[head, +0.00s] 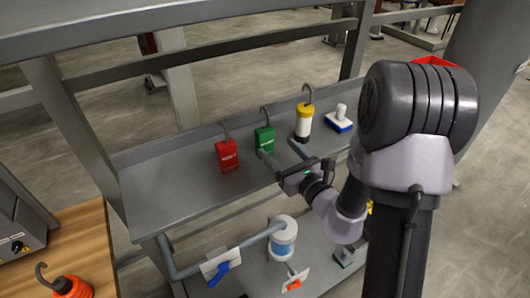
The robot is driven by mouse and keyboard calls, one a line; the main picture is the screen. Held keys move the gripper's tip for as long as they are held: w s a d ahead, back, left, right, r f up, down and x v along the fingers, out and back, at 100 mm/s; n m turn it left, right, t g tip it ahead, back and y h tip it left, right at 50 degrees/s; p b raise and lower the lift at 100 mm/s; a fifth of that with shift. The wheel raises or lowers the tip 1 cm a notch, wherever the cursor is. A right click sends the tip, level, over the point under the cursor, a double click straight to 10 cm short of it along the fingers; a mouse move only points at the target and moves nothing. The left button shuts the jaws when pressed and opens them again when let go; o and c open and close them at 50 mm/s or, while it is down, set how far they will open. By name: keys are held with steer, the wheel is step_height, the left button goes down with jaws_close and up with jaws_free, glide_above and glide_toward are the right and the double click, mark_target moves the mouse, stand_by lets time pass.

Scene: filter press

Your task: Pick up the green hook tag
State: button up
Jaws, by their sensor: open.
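The green hook tag (264,139) stands on the grey shelf (185,195), its grey hook pointing up. My gripper (279,148) is open, with one finger just right of the green tag and the other in front of it near its lower part. I cannot tell whether a finger touches the tag. A red hook tag (227,155) stands to the left of the green one.
A yellow and white hooked cylinder (303,122) and a blue and white block with a knob (339,122) stand to the right. Below are a pipe with a blue-handled valve (218,273) and a clear filter cup (283,240). An orange hooked item (72,287) lies on the wooden table at lower left.

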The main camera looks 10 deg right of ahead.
mark_target(268, 137)
steer(key=x, duration=0.4)
steer(key=b+x, duration=0.1)
steer(key=x, duration=0.2)
steer(key=shift+w+f, duration=0.25)
steer(key=shift+w, duration=0.15)
steer(key=c, duration=1.5)
